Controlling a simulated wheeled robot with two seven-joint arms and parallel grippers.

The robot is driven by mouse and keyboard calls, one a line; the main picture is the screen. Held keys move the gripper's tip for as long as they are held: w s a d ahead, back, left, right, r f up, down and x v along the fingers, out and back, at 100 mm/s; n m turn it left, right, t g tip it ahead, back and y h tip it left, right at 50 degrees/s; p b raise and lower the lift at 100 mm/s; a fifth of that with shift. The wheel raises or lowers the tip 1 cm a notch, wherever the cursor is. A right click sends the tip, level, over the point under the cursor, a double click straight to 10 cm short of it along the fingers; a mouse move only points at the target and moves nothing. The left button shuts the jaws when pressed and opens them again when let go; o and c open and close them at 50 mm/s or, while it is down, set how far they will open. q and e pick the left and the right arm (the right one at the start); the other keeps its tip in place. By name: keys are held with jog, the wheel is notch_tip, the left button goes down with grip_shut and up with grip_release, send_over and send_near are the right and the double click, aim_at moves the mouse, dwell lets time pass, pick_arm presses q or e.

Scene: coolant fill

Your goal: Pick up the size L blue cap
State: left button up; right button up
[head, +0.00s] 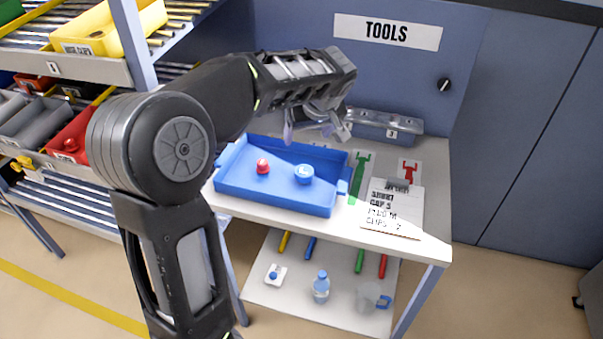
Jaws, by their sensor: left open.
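A blue cap (304,174) with a light mark on its top sits in the blue tray (273,203) on the bench top. The mark is too small for me to read surely. A smaller red cap (263,166) sits to its left in the same tray. My left gripper (318,132) is open and empty, above the back edge of the tray, behind and above the blue cap. It touches neither cap. My right gripper does not show.
A handwritten card (393,207) lies on the bench right of the tray, near green and red tool outlines. A grey-blue rack (385,125) stands behind. The lower shelf (338,287) holds a bottle (321,287) and a jug (370,297). Bins fill the shelving at left.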

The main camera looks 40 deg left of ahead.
pick_arm(q)
jog(key=b, duration=0.8)
send_near(304, 171)
notch_tip(304, 171, down, 2)
jog(key=a, duration=0.1)
jog(key=shift+w+a, duration=0.1)
jog(key=shift+w, duration=0.3)
jog(key=shift+p+x, duration=0.4)
jog(key=shift+x, duration=0.9)
jog(key=shift+f, duration=0.1)
